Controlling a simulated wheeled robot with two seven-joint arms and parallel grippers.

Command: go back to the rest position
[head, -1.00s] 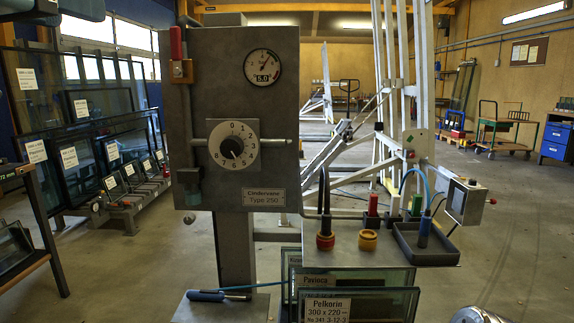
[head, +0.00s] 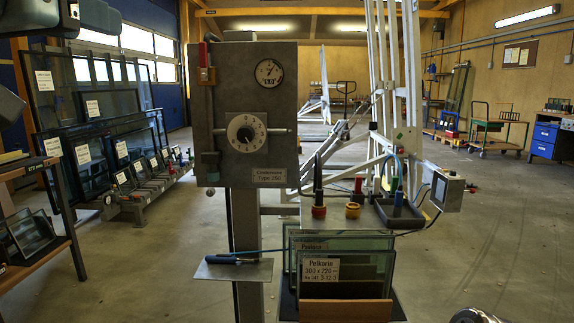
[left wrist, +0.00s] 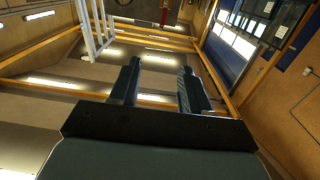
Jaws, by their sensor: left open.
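My left gripper (left wrist: 160,82) shows in the left wrist view with its two dark fingers apart and nothing between them. In the head view only dark parts of my left arm show at the upper left edge, clear of the grey control box (head: 245,100). My right gripper is not in view; a rounded metal part at the bottom edge may be mine.
A blue-handled tool (head: 221,260) lies on a small shelf (head: 250,271). A rack of panes (head: 100,110) stands left.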

